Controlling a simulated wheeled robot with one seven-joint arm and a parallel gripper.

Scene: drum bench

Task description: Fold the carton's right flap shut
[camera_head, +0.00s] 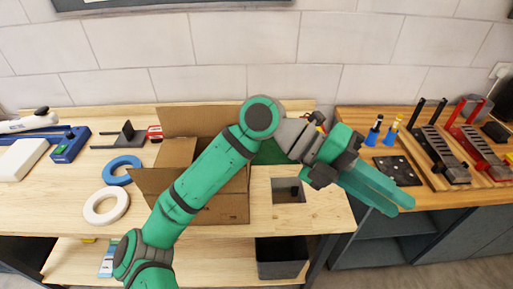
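The brown carton (235,209) stands on the wooden bench, left of the middle of the view. Its back flap (190,122) stands up, and another flap (150,184) sticks out at the front left. My green arm crosses in front of the carton and hides much of its opening and right side. I cannot make out the right flap or its angle. My gripper (396,202) is well to the right of the carton, over the gap between the two benches, pointing down and right. Its fingers lie close together in this view. I see nothing held, but cannot tell whether they are shut.
A blue ring (110,171) and a white ring (91,207) lie left of the carton. A square cutout (288,190) is in the bench to its right, with a dark bin (281,257) below. The right bench (446,196) holds screwdrivers and racks.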

